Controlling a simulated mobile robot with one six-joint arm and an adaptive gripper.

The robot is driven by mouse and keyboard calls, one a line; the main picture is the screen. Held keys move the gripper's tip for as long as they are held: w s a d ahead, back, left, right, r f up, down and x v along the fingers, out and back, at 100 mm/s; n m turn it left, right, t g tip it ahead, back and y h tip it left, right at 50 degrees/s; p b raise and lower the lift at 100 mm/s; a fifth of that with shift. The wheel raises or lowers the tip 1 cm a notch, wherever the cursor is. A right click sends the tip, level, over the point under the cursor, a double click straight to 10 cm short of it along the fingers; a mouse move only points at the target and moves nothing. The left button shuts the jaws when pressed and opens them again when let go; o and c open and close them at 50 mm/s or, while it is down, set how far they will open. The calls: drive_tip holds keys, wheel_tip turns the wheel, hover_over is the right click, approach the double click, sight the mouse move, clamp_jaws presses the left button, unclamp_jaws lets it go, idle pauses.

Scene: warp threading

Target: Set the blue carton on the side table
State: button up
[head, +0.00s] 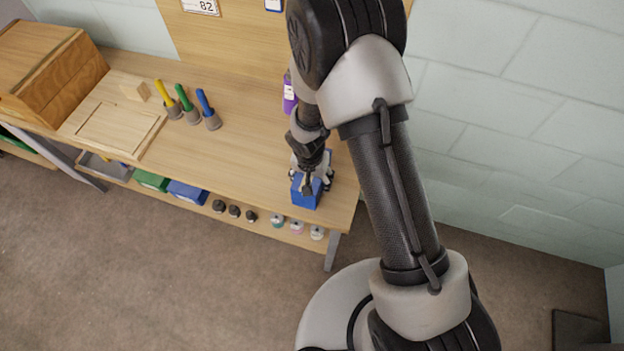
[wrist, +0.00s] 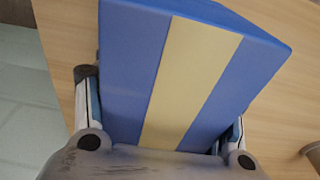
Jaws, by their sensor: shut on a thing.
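The blue carton (head: 305,194) is at the right end of the wooden workbench in the head view. In the wrist view the blue carton (wrist: 120,75) fills the middle and shows a tan stripe down its face. My gripper (head: 312,172) is over the carton, and its fingers (wrist: 160,140) are shut on the carton's two sides. Whether the carton touches the bench top or is just above it, I cannot tell. I cannot make out a separate side table in either view.
The workbench (head: 240,150) holds a wooden box (head: 50,70), a wooden tray board (head: 115,120) and yellow, green and blue handled tools (head: 187,105). A purple bottle (head: 289,95) stands behind my gripper. A lower shelf holds bins and small jars. Floor (head: 150,270) is clear in front.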

drive_tip(key=o, duration=1.4)
drive_tip(key=shift+c, duration=0.2)
